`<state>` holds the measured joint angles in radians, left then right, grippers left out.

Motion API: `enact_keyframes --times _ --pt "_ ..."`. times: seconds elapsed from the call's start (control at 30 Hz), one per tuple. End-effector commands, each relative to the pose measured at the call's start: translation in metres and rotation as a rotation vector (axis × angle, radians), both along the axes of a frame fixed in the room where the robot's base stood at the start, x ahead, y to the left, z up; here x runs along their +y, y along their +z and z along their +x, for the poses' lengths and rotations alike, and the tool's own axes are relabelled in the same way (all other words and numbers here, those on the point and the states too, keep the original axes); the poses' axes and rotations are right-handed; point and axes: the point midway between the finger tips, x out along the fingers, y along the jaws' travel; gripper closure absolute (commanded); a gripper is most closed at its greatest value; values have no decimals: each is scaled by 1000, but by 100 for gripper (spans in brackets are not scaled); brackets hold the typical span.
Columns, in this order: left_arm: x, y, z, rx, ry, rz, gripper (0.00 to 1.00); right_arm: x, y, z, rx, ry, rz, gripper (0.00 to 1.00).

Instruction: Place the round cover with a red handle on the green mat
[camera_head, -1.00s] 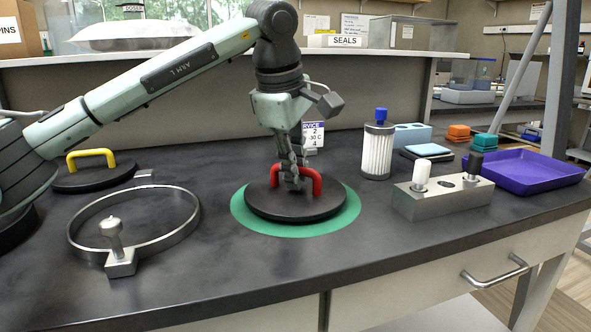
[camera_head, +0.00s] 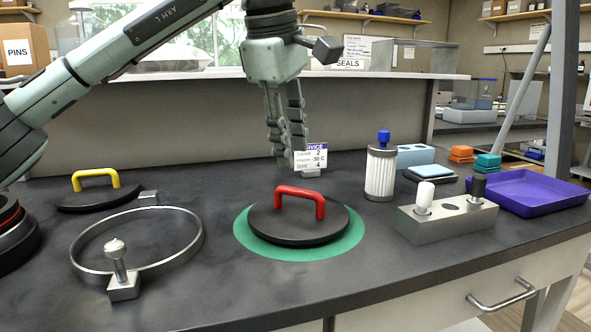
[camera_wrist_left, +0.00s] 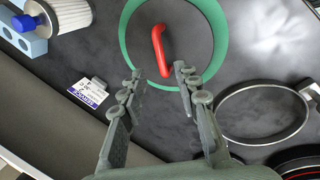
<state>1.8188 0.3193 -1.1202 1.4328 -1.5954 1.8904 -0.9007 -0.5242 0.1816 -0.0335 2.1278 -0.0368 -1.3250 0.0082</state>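The round black cover (camera_head: 282,228) with a red handle (camera_head: 300,191) lies flat on the green mat (camera_head: 345,247), with a rim of green showing around it. In the left wrist view the red handle (camera_wrist_left: 159,50) shows ahead of the fingers, with the green mat (camera_wrist_left: 136,47) around the dark cover. My left gripper (camera_head: 284,158) is above and behind the cover, apart from the handle. Its fingers (camera_wrist_left: 160,80) are spread in the left wrist view, with nothing between them. My right gripper is not in view.
A black cover with a yellow handle (camera_head: 95,180) and a metal ring clamp (camera_head: 180,261) lie on the left. A white filter cartridge (camera_head: 380,174), a metal block with pegs (camera_head: 447,222) and a purple tray (camera_head: 530,193) stand on the right. A service label (camera_head: 311,159) stands behind the mat.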

Motion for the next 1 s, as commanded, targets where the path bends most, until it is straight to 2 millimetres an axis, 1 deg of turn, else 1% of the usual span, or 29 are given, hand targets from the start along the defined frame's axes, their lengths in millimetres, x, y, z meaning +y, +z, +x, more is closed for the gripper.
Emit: enact_keyframes --times 0.03,0.1,0.3,0.87,0.97,1.0 --pt "1 8 -2 -1 1 0 68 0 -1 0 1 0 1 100" --pt "2 15 -4 0 0 0 68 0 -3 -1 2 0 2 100" --pt "3 23 -6 1 0 0 68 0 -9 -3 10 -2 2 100" --pt "2 21 -6 3 -1 -4 68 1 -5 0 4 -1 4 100" --pt "-8 13 -8 22 -17 -42 68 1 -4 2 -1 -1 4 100" --pt "-16 7 -9 37 -29 -74 68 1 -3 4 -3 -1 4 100"
